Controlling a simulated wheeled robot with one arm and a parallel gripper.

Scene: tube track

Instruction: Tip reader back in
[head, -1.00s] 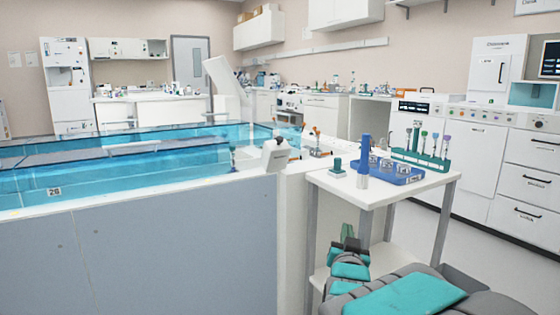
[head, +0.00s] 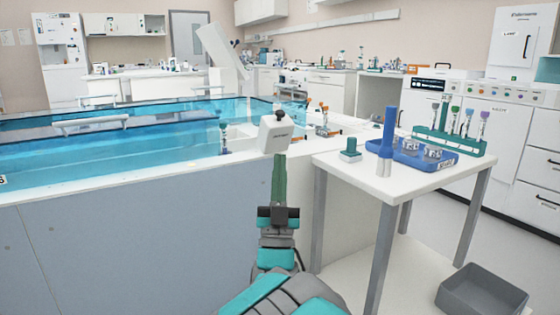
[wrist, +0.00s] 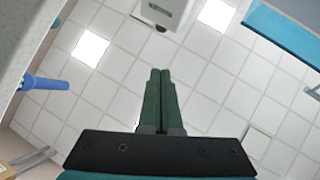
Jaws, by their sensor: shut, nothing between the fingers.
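The reader, a white box-like head (head: 275,134) with a dark knob on top, sits at the tank's near right corner and overhangs the outer wall. I take it to be the reader; its small label is unreadable in the head view. My gripper (head: 280,160) points upward in front of the tank wall, its green fingers shut and empty. The fingertips are just below the reader in the head view; I cannot tell whether they touch. In the wrist view, the reader (wrist: 161,12) is at the top edge, beyond the shut fingertips (wrist: 160,72), with a gap in the picture.
The water tank (head: 100,225) fills the left. A white cart (head: 340,171) stands right of my gripper, holding a blue upright tool (head: 388,135), a blue tray (head: 410,161) and a green tube rack (head: 450,142). A grey bin (head: 480,292) is low right.

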